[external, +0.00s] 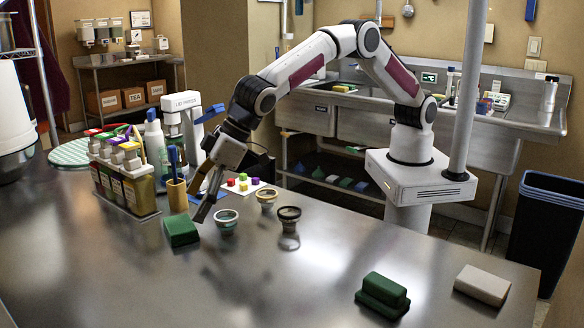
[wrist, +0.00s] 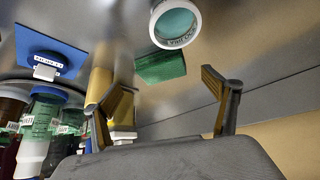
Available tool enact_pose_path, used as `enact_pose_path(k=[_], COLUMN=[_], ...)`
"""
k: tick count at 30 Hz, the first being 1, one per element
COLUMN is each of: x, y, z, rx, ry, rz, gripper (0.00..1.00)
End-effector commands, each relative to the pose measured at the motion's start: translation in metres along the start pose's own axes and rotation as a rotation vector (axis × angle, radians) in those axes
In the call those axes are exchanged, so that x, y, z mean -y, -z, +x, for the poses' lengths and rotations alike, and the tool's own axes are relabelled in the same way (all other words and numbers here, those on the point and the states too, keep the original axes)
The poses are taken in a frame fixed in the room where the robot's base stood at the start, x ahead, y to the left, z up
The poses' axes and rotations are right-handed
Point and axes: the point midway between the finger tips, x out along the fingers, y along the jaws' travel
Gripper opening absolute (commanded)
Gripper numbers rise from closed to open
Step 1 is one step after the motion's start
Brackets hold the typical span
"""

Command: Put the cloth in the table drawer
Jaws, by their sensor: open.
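A green block-like folded piece (external: 181,230), which looks like a cloth, lies on the metal table left of the cups. It also shows in the wrist view (wrist: 160,66), ahead of and between the fingers. My gripper (external: 203,208) is open and empty, pointing down just above and to the right of this green piece, apart from it. In the wrist view, my gripper's fingers (wrist: 168,90) are spread wide. Similar folded pieces lie at the front right: a green stack (external: 383,292) and a beige one (external: 482,285). No table drawer can be made out.
A cup (external: 227,221) stands close right of my gripper, with a tan cup (external: 267,200) and a dark cup (external: 289,218) beyond. A bottle rack (external: 126,185) and a yellow pen holder (external: 177,195) stand at the left. The table's front middle is clear.

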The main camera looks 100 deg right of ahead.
Motion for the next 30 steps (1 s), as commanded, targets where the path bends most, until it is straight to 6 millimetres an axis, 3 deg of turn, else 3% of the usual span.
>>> enact_pose_path(k=[17, 30], x=[0.001, 0.004], y=[0.001, 0.008], z=[0.007, 0.04], rx=[0.001, 0.001], ry=[0.0, -0.001], rz=[0.0, 0.0], gripper=[0.86, 0.86])
